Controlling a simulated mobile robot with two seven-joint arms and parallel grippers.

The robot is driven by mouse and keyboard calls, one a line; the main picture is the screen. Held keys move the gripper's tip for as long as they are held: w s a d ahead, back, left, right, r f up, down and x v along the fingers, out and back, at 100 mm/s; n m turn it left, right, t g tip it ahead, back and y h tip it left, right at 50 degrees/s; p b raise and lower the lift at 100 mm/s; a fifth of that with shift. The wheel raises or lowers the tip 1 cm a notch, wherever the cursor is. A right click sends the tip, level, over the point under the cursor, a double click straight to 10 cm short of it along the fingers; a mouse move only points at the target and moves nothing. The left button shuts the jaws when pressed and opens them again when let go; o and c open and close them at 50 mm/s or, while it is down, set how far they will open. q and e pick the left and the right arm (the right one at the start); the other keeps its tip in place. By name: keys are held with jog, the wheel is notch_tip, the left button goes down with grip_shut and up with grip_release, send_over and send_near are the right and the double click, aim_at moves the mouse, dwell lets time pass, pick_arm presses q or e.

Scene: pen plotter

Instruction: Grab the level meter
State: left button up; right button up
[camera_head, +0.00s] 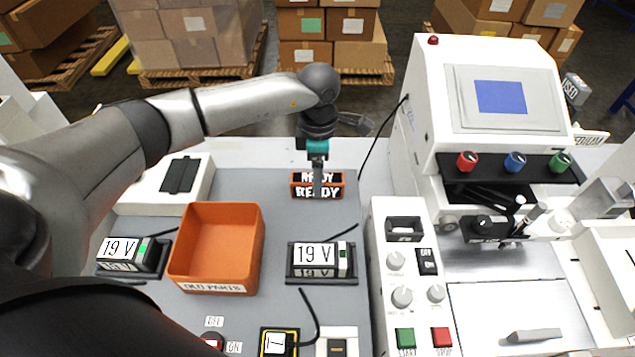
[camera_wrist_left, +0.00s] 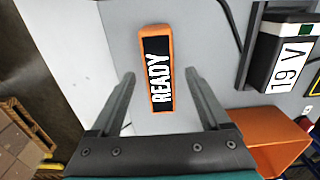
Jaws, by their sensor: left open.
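No object is labelled as a level meter, so I cannot tell which one it is. An orange-framed black block marked READY (camera_head: 302,190) lies on the grey bench top in the upper middle. My left gripper (camera_head: 318,190) hangs above it, pointing down and partly hiding it. In the left wrist view, the READY block (camera_wrist_left: 157,92) lies lengthwise ahead of the gap between the open, empty fingers of my left gripper (camera_wrist_left: 159,75). A black-and-yellow device (camera_head: 278,343) with a small display sits at the bottom edge. My right gripper is not in view.
An orange OLD PARTS bin (camera_head: 216,246) stands between two dark 19 V units (camera_head: 137,257) (camera_head: 321,263). The white plotter machine (camera_head: 495,95) and its control panel (camera_head: 405,275) fill the right side. Bare bench lies between the READY block and the right 19 V unit.

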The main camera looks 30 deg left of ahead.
pick_arm(q)
jog(key=shift+f, duration=0.85)
jog(key=shift+c, duration=0.3)
jog(key=shift+a, duration=0.1)
grip_shut()
